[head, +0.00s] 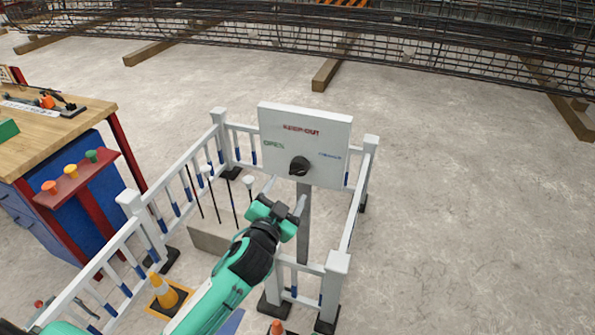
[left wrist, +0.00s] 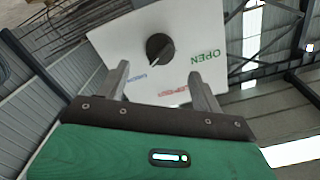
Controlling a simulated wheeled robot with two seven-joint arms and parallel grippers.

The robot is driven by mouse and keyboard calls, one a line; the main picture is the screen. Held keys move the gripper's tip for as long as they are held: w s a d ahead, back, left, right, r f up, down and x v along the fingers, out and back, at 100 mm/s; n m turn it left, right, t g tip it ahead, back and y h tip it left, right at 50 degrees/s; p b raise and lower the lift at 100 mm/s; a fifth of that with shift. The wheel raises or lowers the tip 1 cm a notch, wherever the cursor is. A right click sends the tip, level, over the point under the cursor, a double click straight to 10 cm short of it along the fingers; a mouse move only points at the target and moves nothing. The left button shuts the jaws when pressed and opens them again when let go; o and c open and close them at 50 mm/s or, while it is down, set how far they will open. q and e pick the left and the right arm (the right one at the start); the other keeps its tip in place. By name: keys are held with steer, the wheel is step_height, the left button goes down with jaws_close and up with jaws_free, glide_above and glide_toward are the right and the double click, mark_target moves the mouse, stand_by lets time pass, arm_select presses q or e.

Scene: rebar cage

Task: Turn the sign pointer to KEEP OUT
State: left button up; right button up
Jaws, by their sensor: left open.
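The white sign board (head: 334,120) stands on a grey post. It has red KEEP OUT at the top, green OPEN at the left and a small blue label at the right. The black round pointer knob (head: 299,166) sits at its lower middle. In the left wrist view the board appears upside down and the knob (left wrist: 158,48) has a slanted ridge that seems to lean toward the blue label; its exact direction is hard to tell. My left gripper (head: 285,195) is open and empty, just below and in front of the knob, apart from it. My right gripper is not in view.
White railings (head: 352,215) surround the post on several sides. A traffic cone (head: 165,292) stands inside at lower left. A wooden workbench (head: 60,125) with coloured knobs on a red shelf is at the left. Rebar (head: 430,40) lies at the back. The floor at right is clear.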

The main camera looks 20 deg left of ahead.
mark_target(296, 173)
arm_select(q)
steer(key=w+p, duration=0.1)
steer(key=w, duration=0.6)
steer(key=shift+d, duration=0.1)
steer(key=shift+w, duration=0.35)
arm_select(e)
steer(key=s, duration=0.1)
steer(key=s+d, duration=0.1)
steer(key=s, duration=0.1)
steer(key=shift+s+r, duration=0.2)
arm_select(q)
steer(key=c, duration=1)
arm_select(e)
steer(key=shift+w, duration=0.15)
